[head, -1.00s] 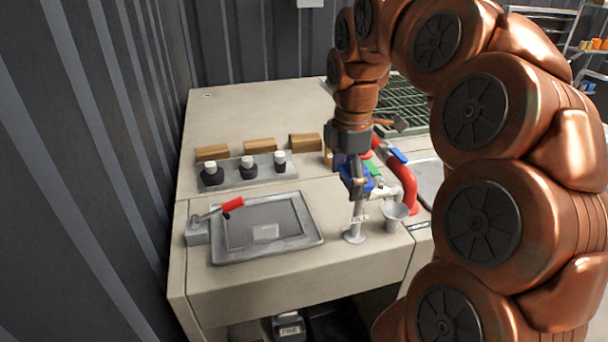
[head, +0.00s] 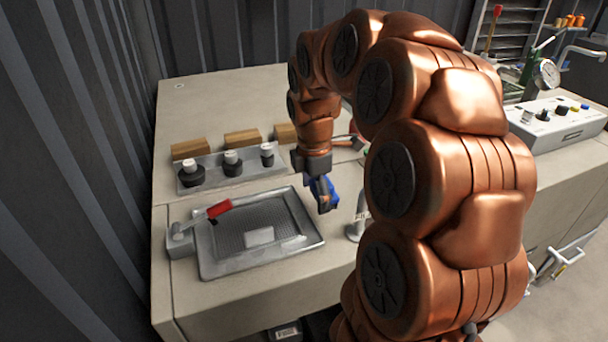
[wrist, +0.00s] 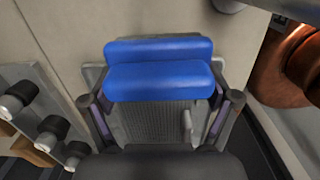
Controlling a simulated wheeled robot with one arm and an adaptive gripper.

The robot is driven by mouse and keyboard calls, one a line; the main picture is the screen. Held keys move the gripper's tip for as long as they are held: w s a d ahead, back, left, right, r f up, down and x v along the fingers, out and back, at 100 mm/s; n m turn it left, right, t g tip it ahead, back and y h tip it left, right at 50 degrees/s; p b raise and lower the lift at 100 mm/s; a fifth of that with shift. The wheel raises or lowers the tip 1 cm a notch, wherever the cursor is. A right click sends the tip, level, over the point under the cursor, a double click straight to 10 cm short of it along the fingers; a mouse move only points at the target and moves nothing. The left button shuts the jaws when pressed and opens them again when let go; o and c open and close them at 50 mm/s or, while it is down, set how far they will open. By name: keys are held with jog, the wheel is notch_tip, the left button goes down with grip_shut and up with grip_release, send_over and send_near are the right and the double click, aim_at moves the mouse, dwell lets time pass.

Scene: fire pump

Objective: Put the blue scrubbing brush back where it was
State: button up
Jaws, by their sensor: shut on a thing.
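The blue scrubbing brush (wrist: 158,70) is held between the two fingers of my gripper (wrist: 160,105) in the wrist view, with its blue block lying across the fingertips. In the head view the blue brush (head: 327,193) shows at the tip of my gripper (head: 322,190), above the right edge of the grey tray (head: 208,255). The brush appears held above the tray and apart from it, though the exact height is hard to tell. Any bristles are hidden. Where the brush was before does not show clearly.
A red-handled lever (head: 219,209) stands at the tray's left. A grey post (head: 357,222) stands right of the tray. A control box (head: 555,124) is at far right. The counter's back left is bare.

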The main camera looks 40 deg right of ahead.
jog(key=w+d, duration=0.2)
jog(key=w, duration=0.2)
jog(key=w+d, duration=0.1)
jog(key=w, duration=0.3)
jog(key=w+d+f, duration=0.1)
jog(key=w+d, duration=0.1)
jog(key=w, duration=0.2)
jog(key=shift+w+d+f+p, duration=0.1)
jog(key=shift+w+d+p, duration=0.2)
jog(key=shift+d+p, duration=0.05)
jog(key=shift+f, duration=1.75)
jog(key=shift+f, duration=0.15)
jog(key=o, duration=1.3)
jog(key=r, duration=1.2)
jog(key=shift+a+r, duration=0.15)
jog(key=shift+a, duration=0.1)
